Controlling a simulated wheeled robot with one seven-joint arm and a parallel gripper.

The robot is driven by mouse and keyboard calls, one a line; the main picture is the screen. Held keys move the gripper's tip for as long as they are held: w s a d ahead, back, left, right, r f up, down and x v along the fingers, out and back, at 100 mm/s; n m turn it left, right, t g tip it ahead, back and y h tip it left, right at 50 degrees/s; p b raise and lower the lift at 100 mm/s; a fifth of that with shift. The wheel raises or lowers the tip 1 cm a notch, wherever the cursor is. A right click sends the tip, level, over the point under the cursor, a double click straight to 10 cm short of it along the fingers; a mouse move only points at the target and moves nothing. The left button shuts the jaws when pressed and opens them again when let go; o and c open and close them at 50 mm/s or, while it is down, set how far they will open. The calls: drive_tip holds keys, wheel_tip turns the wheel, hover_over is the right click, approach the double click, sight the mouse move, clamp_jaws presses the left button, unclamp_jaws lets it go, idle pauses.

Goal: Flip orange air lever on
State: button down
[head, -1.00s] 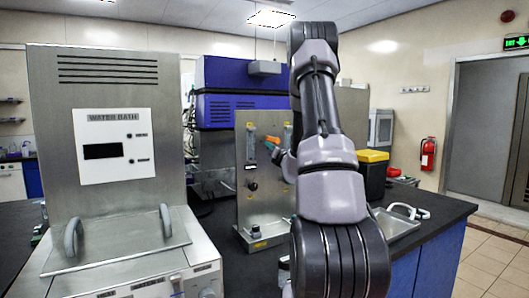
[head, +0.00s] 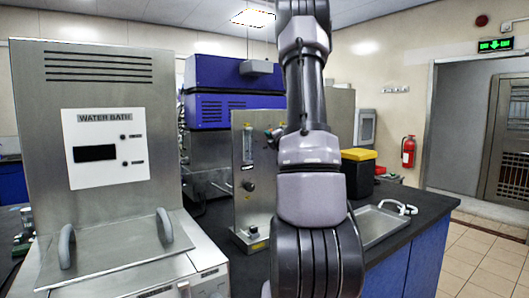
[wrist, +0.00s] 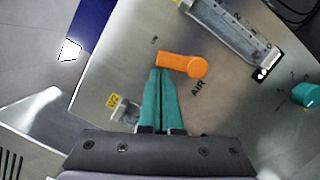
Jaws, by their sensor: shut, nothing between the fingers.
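The orange air lever (wrist: 182,64) is on the metal panel (wrist: 225,110), beside the printed word AIR. In the wrist view its round pivot end is at the right and its handle points left. My gripper (wrist: 158,73) has teal fingers pressed together with nothing between them. The fingertips are right at the free end of the handle; I cannot tell whether they touch it. In the head view the panel (head: 240,180) stands behind my arm, which hides the lever and my fingers.
A clear flow tube (wrist: 230,35) and a teal knob (wrist: 305,95) are near the lever on the panel. The water bath (head: 95,220) stands at the left in the head view. A yellow-lidded black bin (head: 358,172) and a metal tray (head: 380,225) are to the right.

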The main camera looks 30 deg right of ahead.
drive_tip(key=shift+d+r, duration=0.4)
drive_tip(key=shift+d, duration=0.1)
idle(0.5)
